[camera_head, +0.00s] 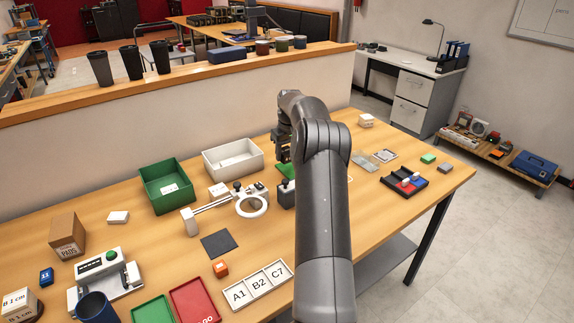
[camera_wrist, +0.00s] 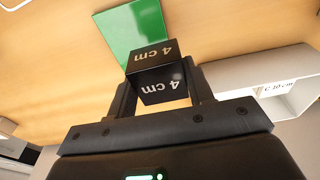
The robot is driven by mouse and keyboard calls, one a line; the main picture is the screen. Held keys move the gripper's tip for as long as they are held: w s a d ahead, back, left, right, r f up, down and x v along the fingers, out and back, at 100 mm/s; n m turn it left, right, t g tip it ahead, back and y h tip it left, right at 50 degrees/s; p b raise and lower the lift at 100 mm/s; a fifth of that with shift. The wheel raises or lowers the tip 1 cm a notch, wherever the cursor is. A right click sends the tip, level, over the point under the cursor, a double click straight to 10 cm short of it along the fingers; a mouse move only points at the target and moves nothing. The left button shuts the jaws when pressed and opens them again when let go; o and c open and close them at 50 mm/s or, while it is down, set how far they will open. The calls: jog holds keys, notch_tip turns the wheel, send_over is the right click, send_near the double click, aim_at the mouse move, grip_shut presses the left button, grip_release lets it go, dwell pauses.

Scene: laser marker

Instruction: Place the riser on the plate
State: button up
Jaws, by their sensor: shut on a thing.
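The riser (camera_wrist: 155,73) is a black block marked "4 cm" in white, seen in the wrist view. My gripper (camera_wrist: 160,88) is shut on it, with a finger on each side. A flat green plate (camera_wrist: 130,28) lies on the wooden table just beyond the riser. The riser overlaps the plate's near edge in the picture; I cannot tell whether it touches. In the head view my gripper (camera_head: 283,152) is mostly hidden by my arm, and only a sliver of the green plate (camera_head: 285,171) shows beneath it. The riser cannot be made out clearly there.
A white bin (camera_head: 233,172) and a green bin (camera_head: 166,201) stand left of my gripper. A ring-shaped stand (camera_head: 252,207) and a dark block (camera_head: 286,194) are close in front. A black tray (camera_head: 403,195) with coloured pieces lies to the right.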

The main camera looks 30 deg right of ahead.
aim_at(286, 171)
jog(key=shift+f, duration=2.55)
jog(key=shift+f, duration=0.15)
jog(key=o, duration=1.2)
jog(key=shift+c, duration=0.2)
